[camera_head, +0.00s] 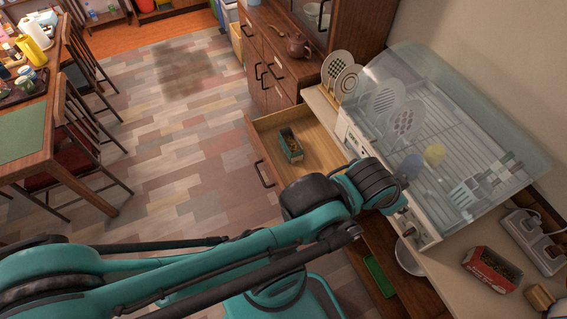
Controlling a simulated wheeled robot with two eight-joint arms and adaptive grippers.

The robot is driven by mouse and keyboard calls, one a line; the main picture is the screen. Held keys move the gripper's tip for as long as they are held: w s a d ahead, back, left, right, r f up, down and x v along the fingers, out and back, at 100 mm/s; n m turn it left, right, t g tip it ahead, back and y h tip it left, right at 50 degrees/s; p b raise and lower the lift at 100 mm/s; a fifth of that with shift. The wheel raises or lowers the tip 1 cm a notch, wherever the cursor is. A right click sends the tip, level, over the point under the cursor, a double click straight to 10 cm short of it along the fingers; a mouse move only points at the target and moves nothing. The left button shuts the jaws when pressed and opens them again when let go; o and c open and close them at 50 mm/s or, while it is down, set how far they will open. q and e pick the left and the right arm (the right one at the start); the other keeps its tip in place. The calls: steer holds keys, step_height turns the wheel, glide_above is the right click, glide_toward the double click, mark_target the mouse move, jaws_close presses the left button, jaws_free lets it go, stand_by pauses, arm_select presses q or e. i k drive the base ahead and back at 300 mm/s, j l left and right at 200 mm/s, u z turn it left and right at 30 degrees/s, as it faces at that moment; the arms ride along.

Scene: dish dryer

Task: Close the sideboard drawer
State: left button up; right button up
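The sideboard drawer (262,148) is pulled out, in the middle of the head view. Its front panel with a dark handle (263,174) faces left, toward the floor. A small green box with things in it (291,146) lies inside. My teal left arm comes in from the lower left and crosses in front of the drawer's near end, hiding part of it. The arm's dark end lies by the dish dryer's front edge; I cannot tell whether it touches. No gripper fingers show. My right gripper is not in view.
A dish dryer (440,190) with a clear cover, plates and cups stands on the sideboard at right. A brown teapot (297,46) stands on the cabinet behind. A dining table (22,150) and chairs are at left. The tiled floor (185,130) left of the drawer is clear.

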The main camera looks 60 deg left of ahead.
mark_target(321, 154)
steer(key=u, duration=2.35)
steer(key=i+j+z, duration=0.35)
steer(key=z, duration=0.2)
steer(key=i, duration=0.1)
